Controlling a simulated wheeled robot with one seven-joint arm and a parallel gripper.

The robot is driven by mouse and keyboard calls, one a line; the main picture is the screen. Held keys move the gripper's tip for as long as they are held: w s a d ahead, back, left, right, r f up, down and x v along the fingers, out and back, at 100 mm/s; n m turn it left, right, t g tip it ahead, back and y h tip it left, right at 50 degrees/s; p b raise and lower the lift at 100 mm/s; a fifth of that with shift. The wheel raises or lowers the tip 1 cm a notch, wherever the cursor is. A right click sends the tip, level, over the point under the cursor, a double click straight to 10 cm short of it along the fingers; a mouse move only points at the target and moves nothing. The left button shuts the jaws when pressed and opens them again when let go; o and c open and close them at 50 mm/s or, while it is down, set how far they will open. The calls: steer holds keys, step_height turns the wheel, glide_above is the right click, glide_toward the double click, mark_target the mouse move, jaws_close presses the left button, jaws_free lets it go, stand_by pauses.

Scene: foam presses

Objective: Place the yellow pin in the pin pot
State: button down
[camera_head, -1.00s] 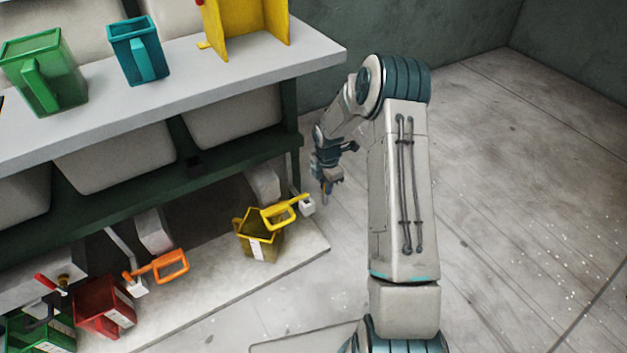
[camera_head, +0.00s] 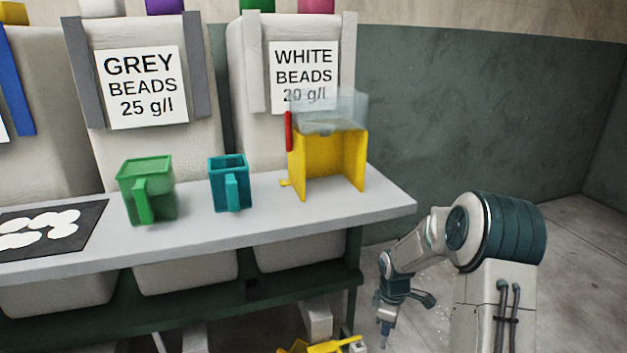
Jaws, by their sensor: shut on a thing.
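My gripper (camera_head: 385,338) hangs fingers down at the lower right of the head view, off the right end of the bench and below its top. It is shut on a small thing. I take this for the yellow pin, but it is too small and too near the frame's edge to make out clearly. I cannot pick out any vessel as the pin pot.
The grey bench (camera_head: 300,218) holds a green jug (camera_head: 148,190), a teal jug (camera_head: 230,187) and a yellow stand (camera_head: 330,160) with a clear top. A yellow-handled part (camera_head: 322,348) shows low down. Floor (camera_head: 590,240) is open at the right.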

steer(key=s+a+r+m+p, duration=0.2)
steer(key=r+m+p, duration=0.4)
steer(key=r+p, duration=0.7)
steer(key=s+a+r+m+p, duration=0.2)
steer(key=s+r+m+p, duration=0.2)
steer(key=r+p, duration=0.9)
steer(key=m+p, duration=0.1)
steer(key=m, duration=0.2)
steer(key=shift+s+a+r+p, duration=0.15)
steer(key=shift+a+r+p, duration=0.1)
steer(key=shift+p, duration=0.05)
